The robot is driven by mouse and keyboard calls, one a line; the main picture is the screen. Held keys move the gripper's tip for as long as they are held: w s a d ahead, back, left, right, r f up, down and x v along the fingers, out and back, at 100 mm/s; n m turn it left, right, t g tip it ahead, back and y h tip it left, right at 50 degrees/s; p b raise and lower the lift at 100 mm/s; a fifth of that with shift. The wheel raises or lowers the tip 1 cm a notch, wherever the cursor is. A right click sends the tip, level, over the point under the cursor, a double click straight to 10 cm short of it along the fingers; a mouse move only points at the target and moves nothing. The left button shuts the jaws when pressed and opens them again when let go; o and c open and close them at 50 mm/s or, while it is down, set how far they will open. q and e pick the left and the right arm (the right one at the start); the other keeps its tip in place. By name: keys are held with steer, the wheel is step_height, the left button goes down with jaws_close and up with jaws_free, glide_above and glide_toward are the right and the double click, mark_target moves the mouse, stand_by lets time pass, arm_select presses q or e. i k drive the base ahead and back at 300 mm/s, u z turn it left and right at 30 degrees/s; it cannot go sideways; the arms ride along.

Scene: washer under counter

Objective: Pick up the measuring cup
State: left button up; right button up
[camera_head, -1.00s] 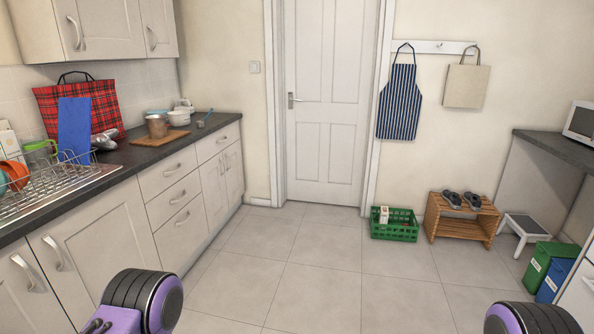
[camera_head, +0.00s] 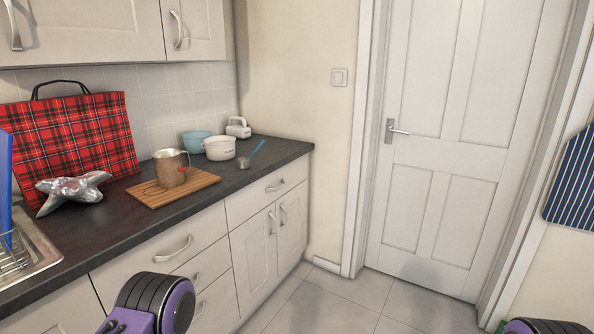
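A small grey metal cup with a long blue handle (camera_head: 244,162), which looks like a measuring cup, sits on the dark countertop near its right end. Its handle points up and to the right. A larger metal cup or jug (camera_head: 171,168) with a side handle stands upright on a wooden board to its left. Only purple and black parts of my arms show at the bottom edge. Neither of my grippers is in view.
A white pot (camera_head: 219,147), a blue bowl (camera_head: 195,142) and a white appliance (camera_head: 238,127) stand behind the cup. The wooden board (camera_head: 150,193), crumpled foil (camera_head: 73,188) and red tartan bag (camera_head: 70,145) are left. A closed door (camera_head: 446,140) is right; floor before it is clear.

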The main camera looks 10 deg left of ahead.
mark_target(243, 162)
steer(key=u, duration=0.05)
steer(key=i, duration=1.7)
steer(key=z, duration=0.05)
